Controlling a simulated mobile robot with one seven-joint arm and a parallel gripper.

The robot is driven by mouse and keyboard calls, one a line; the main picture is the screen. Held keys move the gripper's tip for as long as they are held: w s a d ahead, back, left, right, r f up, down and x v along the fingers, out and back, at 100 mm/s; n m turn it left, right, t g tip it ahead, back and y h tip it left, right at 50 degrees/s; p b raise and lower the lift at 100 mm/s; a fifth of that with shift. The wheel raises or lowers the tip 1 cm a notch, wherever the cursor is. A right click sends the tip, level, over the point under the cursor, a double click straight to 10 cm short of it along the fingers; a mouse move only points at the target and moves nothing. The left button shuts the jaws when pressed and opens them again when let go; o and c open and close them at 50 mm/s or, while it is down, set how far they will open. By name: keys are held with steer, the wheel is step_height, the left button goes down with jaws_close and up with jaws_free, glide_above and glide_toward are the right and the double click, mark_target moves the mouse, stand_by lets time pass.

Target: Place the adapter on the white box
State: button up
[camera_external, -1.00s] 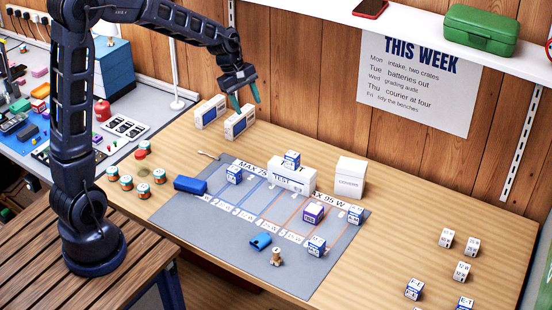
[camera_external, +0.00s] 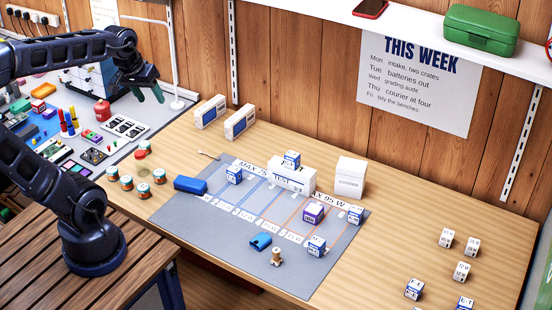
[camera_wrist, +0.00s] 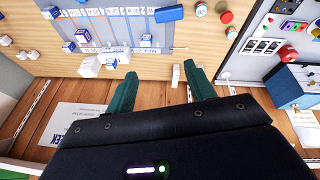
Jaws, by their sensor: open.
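A plain white box (camera_external: 350,177) stands at the back edge of the grey mat (camera_external: 215,220). A wider white box (camera_external: 292,177) lettered TEST stands to its left, with a small white-and-blue cube (camera_external: 291,159) on top. More small cubes sit on the mat: blue-and-white ones at the left (camera_external: 234,175) and front (camera_external: 316,246), and a purple-topped one (camera_external: 313,211). I cannot tell which thing is the adapter. My gripper (camera_external: 151,94) is open and empty above the left workbench, well left of the boxes. Its green fingers also show apart in the wrist view (camera_wrist: 158,88).
A dark blue case (camera_external: 190,185) and a bright blue item (camera_external: 260,241) lie on the mat. Several round tins (camera_external: 126,183) stand left of it. Two white-and-blue boxes (camera_external: 210,111) stand by the wall. More cubes (camera_external: 446,239) are at the right. A shelf (camera_external: 420,30) overhangs the back.

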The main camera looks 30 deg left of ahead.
steer(key=s+a+m, duration=0.2)
steer(key=s, duration=0.4)
steer(key=shift+s+a+f+m+t+y, duration=0.25)
steer(key=shift+a+f+m+t+y, duration=0.05)
steer(key=shift+a+f+y, duration=0.1)
